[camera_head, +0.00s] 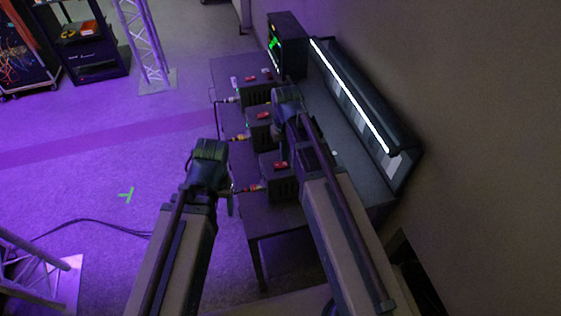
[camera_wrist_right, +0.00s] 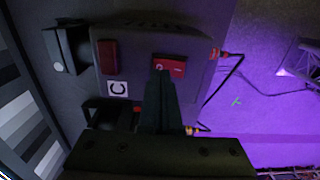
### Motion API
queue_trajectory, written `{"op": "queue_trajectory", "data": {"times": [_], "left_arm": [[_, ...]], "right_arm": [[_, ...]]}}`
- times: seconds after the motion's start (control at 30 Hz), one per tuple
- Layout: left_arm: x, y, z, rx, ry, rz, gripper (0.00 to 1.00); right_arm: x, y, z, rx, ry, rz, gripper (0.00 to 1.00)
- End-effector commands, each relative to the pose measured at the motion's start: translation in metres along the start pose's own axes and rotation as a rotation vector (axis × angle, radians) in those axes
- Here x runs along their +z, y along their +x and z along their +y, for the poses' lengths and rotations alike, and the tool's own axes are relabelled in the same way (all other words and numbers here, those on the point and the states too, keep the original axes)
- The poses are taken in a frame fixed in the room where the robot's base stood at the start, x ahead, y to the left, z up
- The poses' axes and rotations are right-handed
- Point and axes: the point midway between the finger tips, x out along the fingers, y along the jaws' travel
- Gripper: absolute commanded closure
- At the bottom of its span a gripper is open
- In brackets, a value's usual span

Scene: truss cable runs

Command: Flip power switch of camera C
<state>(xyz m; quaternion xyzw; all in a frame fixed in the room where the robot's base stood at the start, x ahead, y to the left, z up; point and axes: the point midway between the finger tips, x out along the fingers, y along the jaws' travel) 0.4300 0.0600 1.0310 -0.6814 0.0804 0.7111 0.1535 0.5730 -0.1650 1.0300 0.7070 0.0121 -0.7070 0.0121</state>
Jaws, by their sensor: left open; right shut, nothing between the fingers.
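Camera C is the nearest dark box (camera_head: 284,187) on the table in the head view. In the right wrist view it fills the upper middle, with a white label (camera_wrist_right: 118,88) bearing a C-like mark. Its red rocker switch (camera_wrist_right: 170,66) is on the top face; a red part (camera_head: 280,165) shows there in the head view. My right gripper (camera_wrist_right: 161,76) is shut and empty, its tip at the switch's edge; I cannot tell whether it touches. My left gripper (camera_head: 230,200) is open beside the table's left edge, near camera C's cable.
Two more camera boxes, one in the middle (camera_head: 259,134) and one farther back (camera_head: 255,92), stand in a row on the table (camera_head: 263,222). A monitor (camera_head: 287,45) stands at the back. A lit panel (camera_head: 372,110) runs along the right. Cables leave the boxes' left sides.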

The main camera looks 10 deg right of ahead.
Motion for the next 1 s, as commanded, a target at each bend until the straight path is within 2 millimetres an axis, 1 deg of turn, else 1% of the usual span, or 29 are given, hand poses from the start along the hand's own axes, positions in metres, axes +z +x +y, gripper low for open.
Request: {"op": "queue_trajectory", "data": {"times": [0.03, 0.6, 0.7, 0.93, 1.0], "left_arm": [[0.001, -0.009, -0.001, 0.0, 0.0, 0.0, 0.33], [0.003, -0.051, -0.005, 0.002, -0.008, 0.0, 0.33], [0.003, -0.053, -0.005, 0.002, -0.009, 0.0, 0.33], [0.003, -0.051, -0.005, 0.002, -0.009, 0.0, 0.33], [0.003, -0.046, -0.004, 0.002, -0.009, 0.0, 0.33]], "right_arm": [[0.0, -0.009, 0.0, 0.0, 0.0, 0.0, 1.0], [0.0, -0.051, 0.0, 0.0, 0.0, 0.0, 1.0], [0.0, -0.053, 0.0, 0.0, 0.0, 0.0, 1.0], [0.0, -0.051, 0.0, 0.0, 0.0, 0.0, 1.0], [0.006, -0.046, -0.006, 0.003, -0.011, -0.002, 1.0]]}}
